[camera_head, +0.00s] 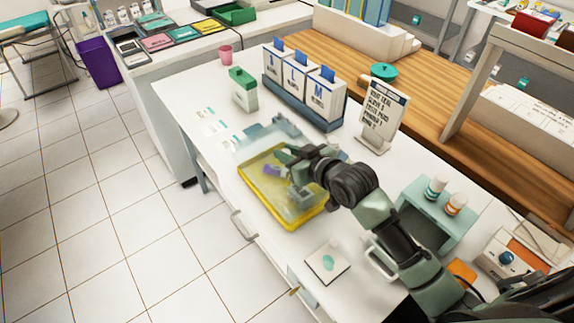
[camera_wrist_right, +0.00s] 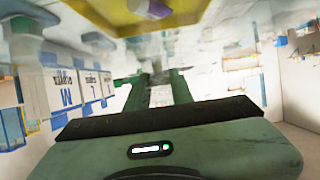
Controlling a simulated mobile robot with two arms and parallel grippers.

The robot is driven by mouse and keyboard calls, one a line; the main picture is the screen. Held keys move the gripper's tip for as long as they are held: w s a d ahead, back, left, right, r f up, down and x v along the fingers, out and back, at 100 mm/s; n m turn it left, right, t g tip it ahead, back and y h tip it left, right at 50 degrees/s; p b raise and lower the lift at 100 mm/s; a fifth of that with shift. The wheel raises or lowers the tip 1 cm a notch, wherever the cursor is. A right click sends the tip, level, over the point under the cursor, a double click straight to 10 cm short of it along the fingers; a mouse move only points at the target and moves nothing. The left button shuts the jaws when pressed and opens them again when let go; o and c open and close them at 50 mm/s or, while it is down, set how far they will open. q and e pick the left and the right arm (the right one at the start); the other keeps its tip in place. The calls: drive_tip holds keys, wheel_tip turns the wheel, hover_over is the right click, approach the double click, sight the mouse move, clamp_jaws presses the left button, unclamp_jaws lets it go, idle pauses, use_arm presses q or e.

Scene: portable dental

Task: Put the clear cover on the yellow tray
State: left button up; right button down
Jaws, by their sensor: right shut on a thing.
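The yellow tray (camera_head: 262,207) lies on the white counter in the head view, with a purple item (camera_head: 271,170) visible inside. A clear, bluish cover (camera_head: 254,141) shows at the tray's far side and seems to overlap it; its edges are blurred. My right gripper (camera_head: 287,156) is above the tray's far part, shut on the cover. The exact grip point is hard to see. In the right wrist view the fingers (camera_wrist_right: 160,92) point forward, and the tray (camera_wrist_right: 112,22) shows blurred at the top. My left gripper is out of view.
A row of labelled boxes (camera_head: 303,87) and a sign stand (camera_head: 383,114) stand behind the tray. A green-lidded container (camera_head: 242,90) is at the back left. A small white pad (camera_head: 327,264) lies in front, and a teal rack (camera_head: 434,215) holds bottles at the right.

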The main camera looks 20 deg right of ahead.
drive_tip(key=shift+f, duration=2.4)
drive_tip(key=shift+f, duration=0.1)
drive_tip(key=shift+f, duration=0.25)
drive_tip(key=c, duration=1.2)
unclamp_jaws()
drive_tip(key=shift+c, duration=0.2)
